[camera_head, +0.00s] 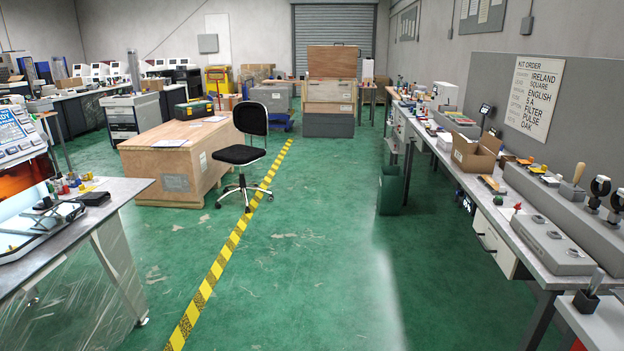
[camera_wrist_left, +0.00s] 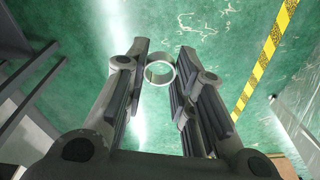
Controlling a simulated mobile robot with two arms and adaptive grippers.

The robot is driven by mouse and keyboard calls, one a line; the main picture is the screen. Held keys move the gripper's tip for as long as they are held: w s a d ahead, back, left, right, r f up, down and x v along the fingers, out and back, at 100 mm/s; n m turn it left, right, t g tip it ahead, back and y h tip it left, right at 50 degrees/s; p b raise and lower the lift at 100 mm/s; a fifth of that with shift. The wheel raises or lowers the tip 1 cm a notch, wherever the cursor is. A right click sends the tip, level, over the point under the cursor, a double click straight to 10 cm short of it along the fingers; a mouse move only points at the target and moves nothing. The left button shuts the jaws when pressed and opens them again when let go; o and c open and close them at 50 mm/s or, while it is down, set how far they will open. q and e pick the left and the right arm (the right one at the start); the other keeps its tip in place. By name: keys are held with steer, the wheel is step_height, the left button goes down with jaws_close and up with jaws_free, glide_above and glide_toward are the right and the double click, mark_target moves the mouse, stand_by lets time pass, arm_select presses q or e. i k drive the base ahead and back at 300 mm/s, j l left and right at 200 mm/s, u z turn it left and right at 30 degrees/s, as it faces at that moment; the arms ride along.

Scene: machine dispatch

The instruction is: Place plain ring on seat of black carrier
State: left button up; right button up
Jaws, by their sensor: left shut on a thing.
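My left gripper (camera_wrist_left: 161,66) shows in the left wrist view, shut on a plain pale grey ring (camera_wrist_left: 172,73). The ring sits between the two fingers near their tips, its opening facing the camera, with green floor showing through. Neither of my grippers shows in the head view, and my right gripper is in neither view. I cannot pick out the black carrier or its seat in these frames.
A long workbench (camera_head: 520,245) along the right wall bears a grey fixture block (camera_head: 550,250), a cardboard box (camera_head: 475,155) and small parts. A table (camera_head: 125,190) stands at left. A black chair (camera_head: 240,153) and wooden crate (camera_head: 165,150) stand mid-room. Green floor between is clear.

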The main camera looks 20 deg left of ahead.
mark_target(41, 202)
steer(key=i+j+u, duration=0.35)
steer(key=i+u, duration=0.15)
steer(key=i, duration=0.25)
steer(key=i+u, duration=0.45)
steer(key=i, duration=0.35)
steer(key=i+u, duration=0.2)
steer(key=i, duration=0.6)
steer(key=i+l+u, duration=0.2)
steer(key=i, duration=0.6)
steer(key=i+u, duration=0.3)
steer(key=u, duration=0.15)
steer(key=i+l+u, duration=0.15)
steer(key=i+u, duration=0.25)
steer(key=i+l+u, duration=0.15)
steer(key=u, duration=0.3)
steer(key=i+l+u, duration=0.25)
steer(key=l+u, duration=0.15)
